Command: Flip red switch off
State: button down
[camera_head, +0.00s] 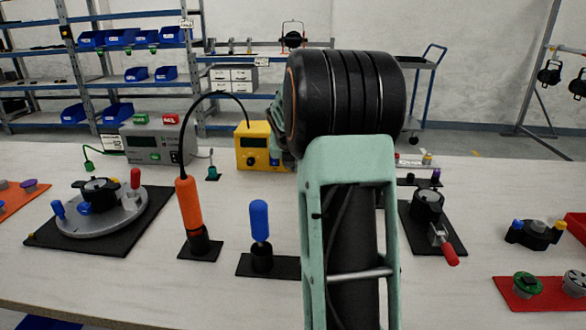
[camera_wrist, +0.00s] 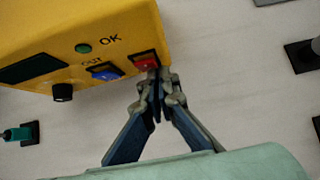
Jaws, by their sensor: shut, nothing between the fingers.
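The red switch (camera_wrist: 144,60) is a rocker on the front face of a yellow box, in the wrist view. The yellow box (camera_wrist: 120,22) also shows in the head view (camera_head: 251,136), partly behind my arm. My gripper (camera_wrist: 152,78) is shut and empty. Its tips are at the lower right edge of the red switch and overlap it in the picture; I cannot tell whether they touch it. A blue switch (camera_wrist: 104,72) sits just left of the red one. In the head view my arm hides the gripper and the red switch.
The box face also has a black knob (camera_wrist: 62,92) and a green lamp (camera_wrist: 83,48). A grey device (camera_head: 155,142) stands left of the box on the table. An orange-handled tool (camera_head: 189,207) and a blue-handled tool (camera_head: 260,222) stand upright nearer the front.

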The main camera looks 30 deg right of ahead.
jog(key=shift+r, duration=0.15)
jog(key=shift+w+r+p, duration=0.1)
jog(key=shift+r+p, duration=0.85)
jog(key=shift+p, duration=0.2)
jog(key=shift+f, duration=0.1)
